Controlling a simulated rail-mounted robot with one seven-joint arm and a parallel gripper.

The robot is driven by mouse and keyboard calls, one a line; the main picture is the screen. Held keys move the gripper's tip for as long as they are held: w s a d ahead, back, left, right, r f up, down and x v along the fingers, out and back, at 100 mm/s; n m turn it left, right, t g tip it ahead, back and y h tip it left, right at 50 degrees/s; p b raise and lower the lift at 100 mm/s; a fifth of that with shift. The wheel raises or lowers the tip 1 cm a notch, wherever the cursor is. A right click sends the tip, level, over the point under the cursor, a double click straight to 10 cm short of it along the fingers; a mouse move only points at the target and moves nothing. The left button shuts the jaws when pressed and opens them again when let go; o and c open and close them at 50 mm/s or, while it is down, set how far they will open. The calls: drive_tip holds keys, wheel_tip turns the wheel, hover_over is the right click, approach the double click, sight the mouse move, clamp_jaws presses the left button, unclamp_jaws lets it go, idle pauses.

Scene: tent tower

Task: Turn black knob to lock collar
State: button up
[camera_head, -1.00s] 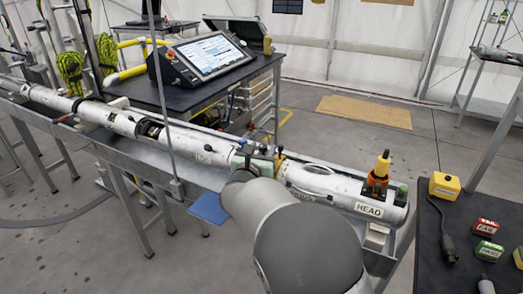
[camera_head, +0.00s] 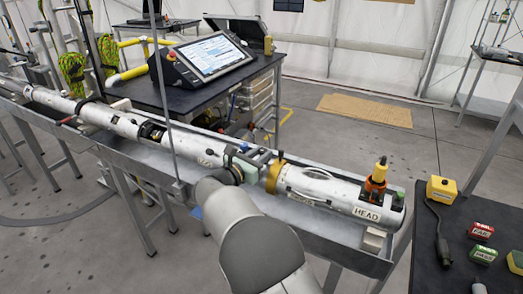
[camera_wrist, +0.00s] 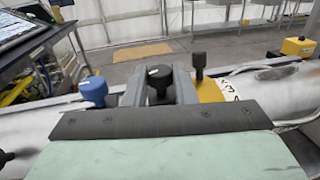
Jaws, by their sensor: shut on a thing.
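In the wrist view, the two grey fingers of my gripper (camera_wrist: 161,73) stand on either side of a black knob (camera_wrist: 159,84) with a white mark on its top, and are shut on it. A second, smaller black knob (camera_wrist: 198,62) stands upright on the yellow collar (camera_wrist: 213,88), just right of the fingers. A blue knob (camera_wrist: 93,90) is to the left, clear of the fingers. In the head view, my gripper (camera_head: 262,157) is over the white tube, just left of the yellow collar (camera_head: 274,177). The held knob is hard to make out there.
The white tube (camera_head: 320,187) lies along a metal trough (camera_head: 376,262), with its HEAD end and an orange and yellow fitting (camera_head: 377,178) at right. A console (camera_head: 210,55) stands on a black table behind. A dark table (camera_head: 440,275) with small coloured boxes is at right.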

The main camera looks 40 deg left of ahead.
drive_tip(key=shift+a+m+g+h+p, duration=0.2)
drive_tip(key=shift+m+g+h+p, duration=0.2)
drive_tip(key=shift+m+h, duration=0.9)
drive_tip(key=shift+a+m+g+h+p, duration=0.25)
drive_tip(key=shift+m+h+p, duration=0.35)
drive_tip(key=shift+h, duration=1.2)
drive_tip(key=shift+d+m+h, duration=0.1)
drive_tip(key=shift+m+h, duration=0.3)
drive_tip(key=o, duration=1)
